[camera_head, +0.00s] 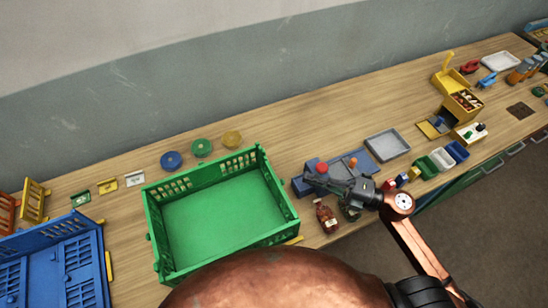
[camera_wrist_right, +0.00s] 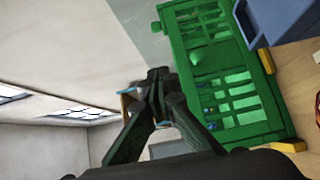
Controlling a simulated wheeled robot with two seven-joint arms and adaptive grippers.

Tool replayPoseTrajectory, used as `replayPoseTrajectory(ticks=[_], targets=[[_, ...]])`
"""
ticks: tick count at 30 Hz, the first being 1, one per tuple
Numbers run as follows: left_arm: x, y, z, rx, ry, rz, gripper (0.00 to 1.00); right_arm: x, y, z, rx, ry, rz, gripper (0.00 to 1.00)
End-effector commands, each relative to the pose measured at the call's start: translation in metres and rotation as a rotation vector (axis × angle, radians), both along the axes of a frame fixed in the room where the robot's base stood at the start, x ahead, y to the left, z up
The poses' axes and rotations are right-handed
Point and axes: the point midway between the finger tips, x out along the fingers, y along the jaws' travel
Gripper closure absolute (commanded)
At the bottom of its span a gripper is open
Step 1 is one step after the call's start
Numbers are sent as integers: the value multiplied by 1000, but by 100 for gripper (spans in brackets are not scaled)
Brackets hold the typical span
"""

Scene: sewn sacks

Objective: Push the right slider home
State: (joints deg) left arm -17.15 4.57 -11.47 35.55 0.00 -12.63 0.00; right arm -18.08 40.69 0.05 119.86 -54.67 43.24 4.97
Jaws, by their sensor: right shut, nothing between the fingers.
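A blue fixture (camera_head: 375,173) lies on the table right of the green crate in the head view, with a red knob (camera_head: 322,168) at its left and an orange knob (camera_head: 353,162) at its right. Which parts are the sliders, and how far each is in, I cannot tell. My right gripper (camera_head: 312,178) is shut and empty, pointing left over the front of the fixture and hiding part of it; whether it touches is unclear. In the wrist view the right gripper (camera_wrist_right: 160,82) shows its dark fingertips together, and a blue block (camera_wrist_right: 284,24), probably the fixture, is at top right. My left gripper is out of view.
The green crate (camera_head: 262,168) stands just left of the gripper. A red-brown bottle (camera_head: 326,217) is close in front. A blue crate (camera_head: 88,232) is at far left.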

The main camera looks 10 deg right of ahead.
Motion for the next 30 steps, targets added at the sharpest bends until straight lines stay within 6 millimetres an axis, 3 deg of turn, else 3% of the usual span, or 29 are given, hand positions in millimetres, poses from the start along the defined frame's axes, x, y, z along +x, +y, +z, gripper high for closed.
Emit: replayPoseTrajectory(ticks=[6, 11, 23, 30], targets=[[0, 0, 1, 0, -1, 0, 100, 3, 4, 1, 1, -1, 2, 100], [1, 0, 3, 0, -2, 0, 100, 13, 19, 2, 1, -3, 2, 100], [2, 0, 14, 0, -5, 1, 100, 56, 86, 3, 2, -2, 0, 100], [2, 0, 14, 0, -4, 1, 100, 87, 90, 0, 1, 1, -4, 100]])
